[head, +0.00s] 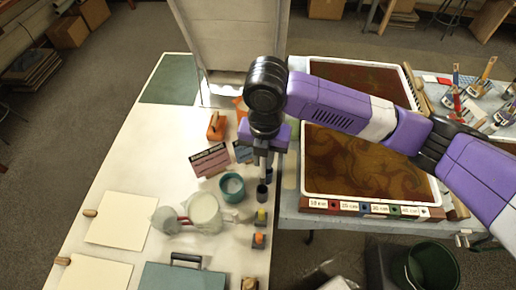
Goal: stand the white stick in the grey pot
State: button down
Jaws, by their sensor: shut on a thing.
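My gripper (263,159) points down over the right side of the white table, with its fingers close together. A narrow pale piece (263,173) shows between and below the fingertips; I take it to be the white stick, mostly hidden by the fingers. A small dark grey pot (262,193) stands just below it in the picture, near the table's right edge. I cannot tell whether the stick's lower end is inside this pot or above it.
Small holders with yellow (262,215) and orange (259,238) tops stand nearer along the edge. Left of the gripper are a teal pot (232,188), a white jug (205,213) and a pink card (210,160). Marbling trays (374,196) lie to the right.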

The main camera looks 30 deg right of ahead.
aim_at(263, 180)
jog(key=shift+w, duration=0.1)
dwell(0.3)
jog(key=shift+f, duration=0.15)
jog(key=shift+f+b, duration=4.55)
jog(key=shift+f, duration=1.2)
jog(key=shift+d, duration=0.1)
jog(key=c, duration=0.8)
grip_release()
jog(key=shift+o, duration=0.2)
jog(key=shift+r, duration=3.9)
